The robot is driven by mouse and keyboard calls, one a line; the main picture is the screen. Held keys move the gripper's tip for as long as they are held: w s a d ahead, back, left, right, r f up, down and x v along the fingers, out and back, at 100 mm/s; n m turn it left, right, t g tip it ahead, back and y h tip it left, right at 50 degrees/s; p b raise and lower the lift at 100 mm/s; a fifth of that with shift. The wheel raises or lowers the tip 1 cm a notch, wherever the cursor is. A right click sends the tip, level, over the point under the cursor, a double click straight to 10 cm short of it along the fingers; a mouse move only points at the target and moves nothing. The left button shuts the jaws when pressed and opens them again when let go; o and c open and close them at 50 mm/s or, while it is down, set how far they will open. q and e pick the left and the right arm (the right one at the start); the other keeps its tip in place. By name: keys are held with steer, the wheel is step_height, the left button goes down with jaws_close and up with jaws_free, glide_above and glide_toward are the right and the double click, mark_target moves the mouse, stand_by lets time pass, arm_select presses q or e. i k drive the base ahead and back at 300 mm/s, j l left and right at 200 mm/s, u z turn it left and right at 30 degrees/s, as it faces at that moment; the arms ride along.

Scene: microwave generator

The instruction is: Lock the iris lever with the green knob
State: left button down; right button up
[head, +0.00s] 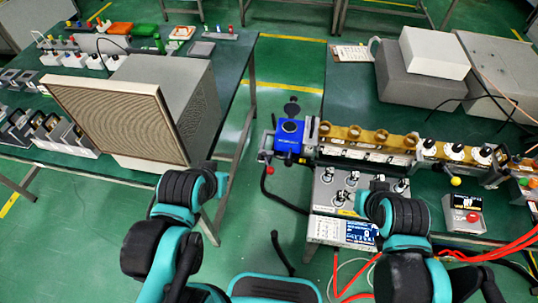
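The waveguide bench (365,135) runs along the right table, with a blue block (289,137) at its left end and brass-coloured parts with round openings along it. A lever with a yellow knob (456,181) hangs below its right part. A red knob (268,170) shows at the lower left of the blue block. I cannot make out a green knob or the iris lever. My left and right arms come up from the bottom, with black joints below the bench. I cannot see the fingers of either gripper.
A power box with several switches (335,192) stands before the bench, and a small box with a red button (472,216) is to its right. Grey and white cases (434,52) are behind. Red cables hang at lower right.

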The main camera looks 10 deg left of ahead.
mark_target(523, 180)
steer(key=z, duration=1.8)
